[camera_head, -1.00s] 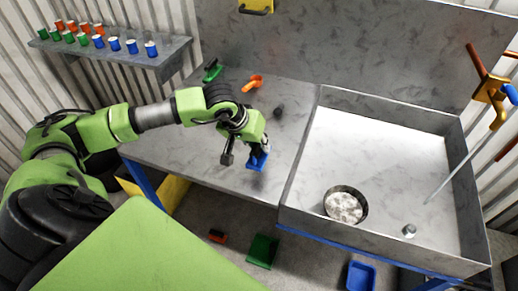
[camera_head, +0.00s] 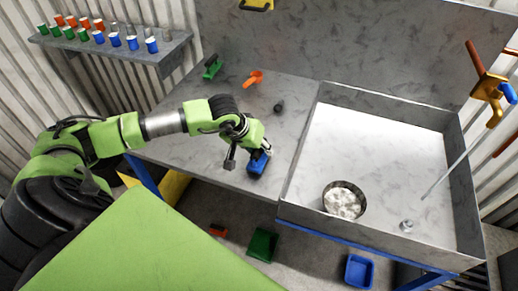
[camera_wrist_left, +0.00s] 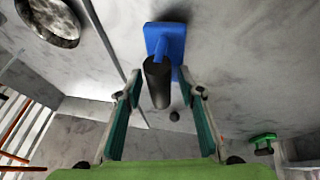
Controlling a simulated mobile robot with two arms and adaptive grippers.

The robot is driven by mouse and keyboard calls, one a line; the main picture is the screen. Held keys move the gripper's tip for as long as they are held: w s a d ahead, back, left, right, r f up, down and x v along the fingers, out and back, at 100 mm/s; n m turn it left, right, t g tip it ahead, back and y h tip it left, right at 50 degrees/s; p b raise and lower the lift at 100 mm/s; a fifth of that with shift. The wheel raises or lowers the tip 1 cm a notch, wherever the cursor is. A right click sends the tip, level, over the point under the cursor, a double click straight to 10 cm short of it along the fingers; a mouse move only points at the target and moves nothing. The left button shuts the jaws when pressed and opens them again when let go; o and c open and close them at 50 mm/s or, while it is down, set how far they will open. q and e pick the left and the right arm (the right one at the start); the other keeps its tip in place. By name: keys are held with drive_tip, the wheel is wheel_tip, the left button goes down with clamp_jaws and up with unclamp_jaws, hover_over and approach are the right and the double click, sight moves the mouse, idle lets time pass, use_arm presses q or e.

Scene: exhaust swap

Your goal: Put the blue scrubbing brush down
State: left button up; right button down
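The blue scrubbing brush (camera_head: 258,164) is at the front of the grey tabletop, just left of the sink-like basin. In the left wrist view its blue head (camera_wrist_left: 165,38) is close to the grey surface and its dark handle (camera_wrist_left: 158,84) points back toward my gripper. My left gripper (camera_head: 262,150) is right at the brush in the head view. In the left wrist view its two fingers (camera_wrist_left: 160,72) stand apart on either side of the handle, with visible gaps. Whether the head rests fully flat is hard to tell. My right gripper is not in view.
The walled basin (camera_head: 462,185) holds a round pan (camera_head: 344,200). An orange scoop-like item (camera_head: 253,78), a green-handled brush (camera_head: 212,68) and a small dark object (camera_head: 279,106) lie farther back on the table. A shelf of cups (camera_head: 160,57) is at the upper left.

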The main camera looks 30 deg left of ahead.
use_arm(q)
drive_tip(key=shift+r, duration=0.1)
drive_tip(key=shift+r+p, duration=0.15)
drive_tip(key=shift+p, duration=0.15)
drive_tip(key=shift+s+a+r+b, duration=0.1)
drive_tip(key=shift+s+r+b, duration=0.05)
drive_tip(key=shift+r+b, duration=0.15)
drive_tip(key=d+b+v, duration=0.1)
drive_tip(key=b+v, duration=0.1)
drive_tip(key=v, duration=0.9)
drive_tip(key=shift+a+b, duration=0.35)
drive_tip(key=shift+a, duration=0.05)
